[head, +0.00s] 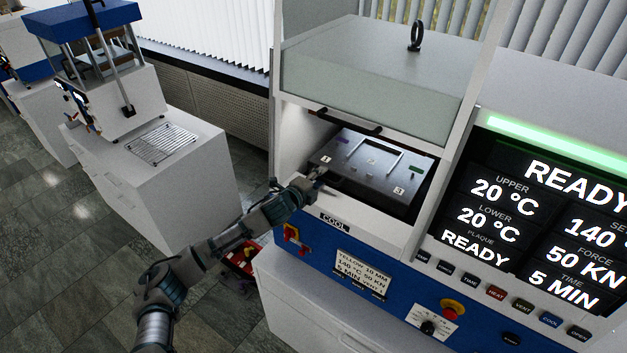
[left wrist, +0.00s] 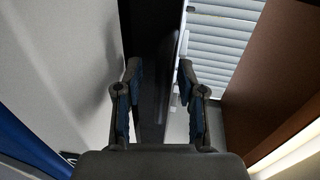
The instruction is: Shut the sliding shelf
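The sliding shelf (head: 375,165) is a dark grey metal plate with raised bars and numbered corners, inside the lit bay of the white and blue press. Its front edge lies near the bay's front sill. My left gripper (head: 316,178) reaches in from the left and is at the shelf's front left corner. In the left wrist view its two fingers (left wrist: 159,78) stand apart, with a dark strip behind the gap between them. I cannot tell whether the fingers touch the shelf. My right gripper is in neither view.
A clear guard with a black handle (head: 348,121) is raised above the bay. A display panel (head: 540,215) with buttons is at the right. A white cabinet (head: 150,175) with another press stands at the left. Dark tiled floor (head: 60,235) is open at the lower left.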

